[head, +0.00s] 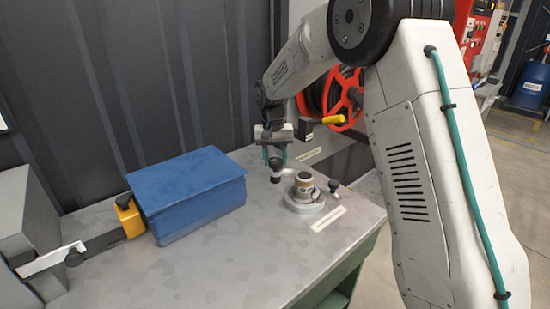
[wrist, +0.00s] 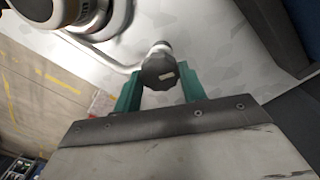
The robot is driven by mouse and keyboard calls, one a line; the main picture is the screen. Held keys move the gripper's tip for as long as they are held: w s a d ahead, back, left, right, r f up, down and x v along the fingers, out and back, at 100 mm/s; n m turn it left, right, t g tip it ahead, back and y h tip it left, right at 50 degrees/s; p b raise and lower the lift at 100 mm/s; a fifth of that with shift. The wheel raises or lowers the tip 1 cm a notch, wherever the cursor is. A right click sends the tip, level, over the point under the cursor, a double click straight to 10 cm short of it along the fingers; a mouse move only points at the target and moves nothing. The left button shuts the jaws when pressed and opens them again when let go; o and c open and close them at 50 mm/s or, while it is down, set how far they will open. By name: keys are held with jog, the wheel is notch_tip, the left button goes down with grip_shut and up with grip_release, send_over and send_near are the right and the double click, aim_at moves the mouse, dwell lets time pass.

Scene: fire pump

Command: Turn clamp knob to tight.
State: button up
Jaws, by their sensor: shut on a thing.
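The clamp knob (wrist: 158,72) is dark and many-sided, with a small pale mark on its face. In the wrist view it sits between the green fingers of my gripper (wrist: 160,84), which are shut on it. A pale arm joins it to a round metal fixture (wrist: 105,18) at the upper left. In the head view, my gripper (head: 276,154) points down at the left side of this fixture (head: 304,190), which stands on the bench. The fingers partly hide the knob there, and its turn angle is hard to tell.
A blue box (head: 192,192) lies left of the fixture on the grey metal bench (head: 255,262). A yellow block (head: 130,217) touches the bench beside the box. Another dark knob (head: 334,186) stands on the fixture's right. A red hose reel (head: 312,100) is behind my arm. The bench front is clear.

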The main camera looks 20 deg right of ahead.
aim_at(276, 159)
jog(key=m, duration=0.6)
jog(key=shift+w+d+r+m, duration=0.1)
jog(key=shift+m, duration=0.2)
jog(key=m, duration=0.5)
jog(key=shift+m+y, duration=0.3)
jog(key=o, duration=1)
notch_tip(276, 159, up, 8)
jog(key=shift+w+f, duration=0.1)
